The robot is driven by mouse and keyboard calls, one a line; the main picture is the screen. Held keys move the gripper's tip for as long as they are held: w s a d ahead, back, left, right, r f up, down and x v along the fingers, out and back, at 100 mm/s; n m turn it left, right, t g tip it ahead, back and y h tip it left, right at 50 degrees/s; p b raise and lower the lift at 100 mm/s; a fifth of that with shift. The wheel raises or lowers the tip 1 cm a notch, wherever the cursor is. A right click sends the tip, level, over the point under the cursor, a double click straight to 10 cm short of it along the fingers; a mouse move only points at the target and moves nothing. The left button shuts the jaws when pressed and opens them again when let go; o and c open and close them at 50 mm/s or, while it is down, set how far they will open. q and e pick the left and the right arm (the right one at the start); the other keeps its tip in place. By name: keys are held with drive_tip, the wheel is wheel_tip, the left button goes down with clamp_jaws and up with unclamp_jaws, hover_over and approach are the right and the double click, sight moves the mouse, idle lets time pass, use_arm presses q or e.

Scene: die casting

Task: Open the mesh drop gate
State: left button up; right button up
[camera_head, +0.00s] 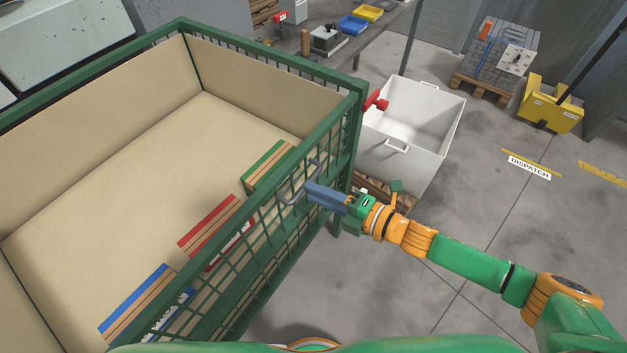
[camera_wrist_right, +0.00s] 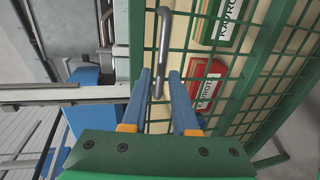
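The green mesh drop gate (camera_head: 262,262) stands upright along the near side of a large green-framed bin, and its mesh also shows in the wrist view (camera_wrist_right: 248,88). A grey bar handle (camera_head: 286,201) is on the gate's upper part; in the wrist view the handle (camera_wrist_right: 165,35) runs between my fingers. My right gripper (camera_head: 309,189) is at the handle. Its blue fingers (camera_wrist_right: 159,74) are apart, one on each side of the bar, with gaps visible. My left gripper is not in view.
The bin's beige interior (camera_head: 130,170) holds several cartons, including a red-edged one (camera_head: 212,222). A white tub (camera_head: 412,120) on a pallet stands just right of the bin. Grey floor (camera_head: 480,220) is free farther right.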

drive_tip(key=x, duration=0.4)
drive_tip(key=shift+d, duration=0.15)
clamp_jaws()
idle(1.1)
